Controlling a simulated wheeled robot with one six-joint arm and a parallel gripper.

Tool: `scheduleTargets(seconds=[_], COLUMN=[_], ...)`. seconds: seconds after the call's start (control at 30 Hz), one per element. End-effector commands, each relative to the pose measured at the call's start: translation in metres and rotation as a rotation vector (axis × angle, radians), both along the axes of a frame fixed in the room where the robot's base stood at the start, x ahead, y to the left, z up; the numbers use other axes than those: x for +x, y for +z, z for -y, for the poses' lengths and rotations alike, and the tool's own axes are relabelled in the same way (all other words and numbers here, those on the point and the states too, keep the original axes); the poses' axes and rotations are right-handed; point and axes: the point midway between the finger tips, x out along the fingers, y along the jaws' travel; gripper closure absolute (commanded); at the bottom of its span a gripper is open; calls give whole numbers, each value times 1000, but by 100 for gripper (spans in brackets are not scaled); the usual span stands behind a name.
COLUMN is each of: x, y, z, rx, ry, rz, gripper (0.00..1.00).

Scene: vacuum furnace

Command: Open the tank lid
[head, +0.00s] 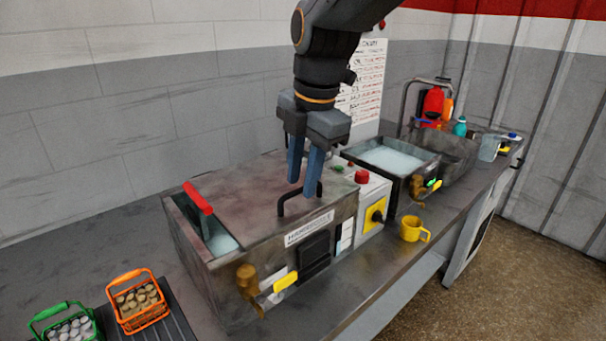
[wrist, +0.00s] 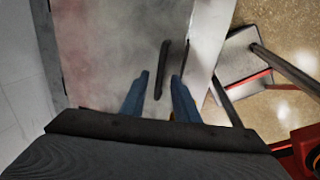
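The tank (head: 205,270) is a worn metal box on the counter with a label on its front. Its flat lid (head: 235,205) covers most of the top, with a gap at the left where liquid shows. A black bar handle (head: 291,203) stands on the lid near its right front; in the wrist view the handle (wrist: 162,70) lies ahead, between the lines of the fingers. My gripper (head: 302,190) points down over the lid, its two blue fingers apart around or just above the handle; contact cannot be told. In the wrist view my gripper (wrist: 158,80) is open and empty.
A red handle (head: 198,198) lies across the tank's left opening. A control box with a red button (head: 362,177) stands right of the tank, near a yellow mug (head: 414,230). Orange (head: 138,303) and green (head: 68,322) baskets stand front left. A second open basin (head: 390,160) is behind.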

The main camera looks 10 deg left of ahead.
Motion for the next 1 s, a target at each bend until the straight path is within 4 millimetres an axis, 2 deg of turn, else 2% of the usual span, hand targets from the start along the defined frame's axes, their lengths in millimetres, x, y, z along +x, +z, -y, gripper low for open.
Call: scheduleTargets(seconds=[0.33,0.37,0.5,0.53,0.83,1.0], x=[1,1,1,1,2,7], y=[-5,-5,-5,-5,-4,8], z=[-1,-1,-1,-1,1,3], rx=[1,1,0,0,-1,-1], ry=[0,0,0,-1,-2,-14], rz=[2,2,1,1,1,1], gripper=[72,75,99,100,100,100])
